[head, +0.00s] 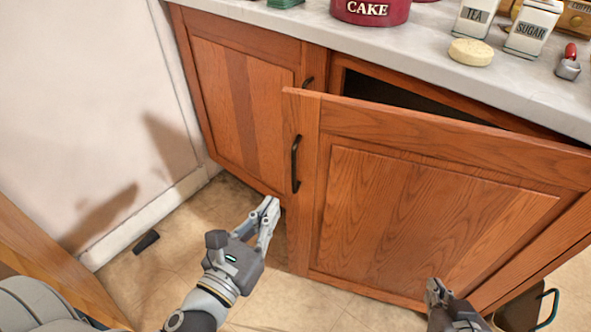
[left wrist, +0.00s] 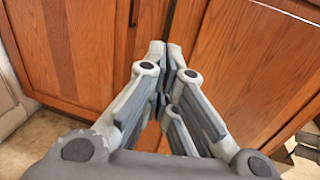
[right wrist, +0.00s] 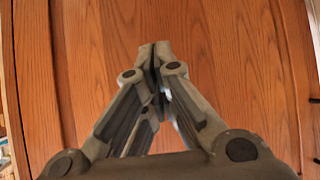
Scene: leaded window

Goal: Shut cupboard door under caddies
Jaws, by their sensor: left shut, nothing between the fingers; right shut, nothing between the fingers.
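The wooden cupboard door (head: 425,205) under the caddies stands partly open, with a dark gap (head: 400,95) behind its top edge. Its black handle (head: 295,165) is on the left side of the door. My left gripper (head: 272,205) is shut and empty, below and left of that handle, in front of the cupboards. In the left wrist view its fingertips (left wrist: 166,45) meet, with cupboard fronts behind them. My right gripper (head: 435,287) is shut and empty near the lower part of the open door. In the right wrist view its fingertips (right wrist: 154,48) are in front of wood panel; contact cannot be told.
A second cupboard door (head: 240,100) at left is closed. On the counter (head: 420,55) stand a red cake tin (head: 368,10), tea (head: 477,17) and sugar (head: 533,27) caddies and a pale round item (head: 471,52). A wall is at left. Some floor (head: 170,265) is clear.

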